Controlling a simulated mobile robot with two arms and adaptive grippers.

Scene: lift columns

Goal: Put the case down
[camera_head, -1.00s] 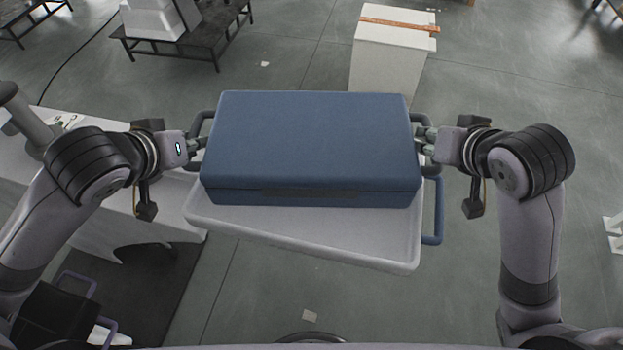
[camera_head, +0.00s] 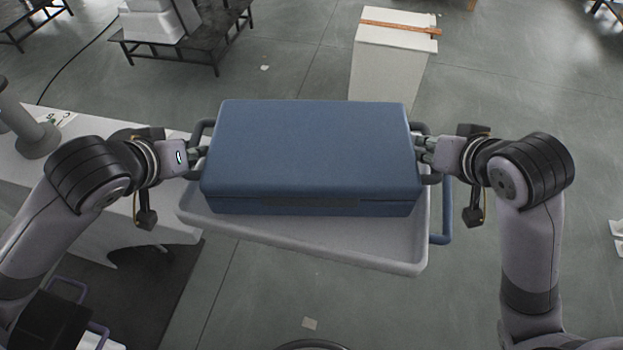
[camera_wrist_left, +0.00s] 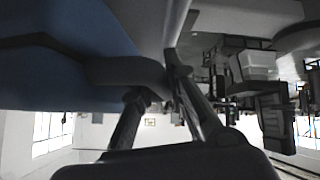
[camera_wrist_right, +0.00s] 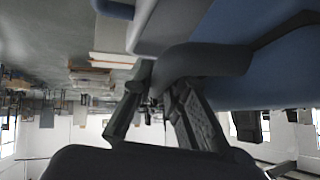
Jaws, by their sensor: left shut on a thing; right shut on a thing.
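The blue case (camera_head: 312,150) has a dark handle on each short side and lies flat, lid up, in the middle of the head view. It is over a pale grey tray (camera_head: 300,243) with a raised rim. My left gripper (camera_head: 200,154) is shut on the case's left handle, and my right gripper (camera_head: 424,152) is shut on its right handle. The handle also shows between the fingers in the left wrist view (camera_wrist_left: 130,72) and the right wrist view (camera_wrist_right: 200,62). The case hides the far part of the tray. I cannot tell whether its underside touches the tray.
The tray has a blue side handle (camera_head: 446,212) at its right. A white table (camera_head: 70,160) with a grey object (camera_head: 38,138) stands at the left. A white block (camera_head: 390,70) with an orange strip stands behind.

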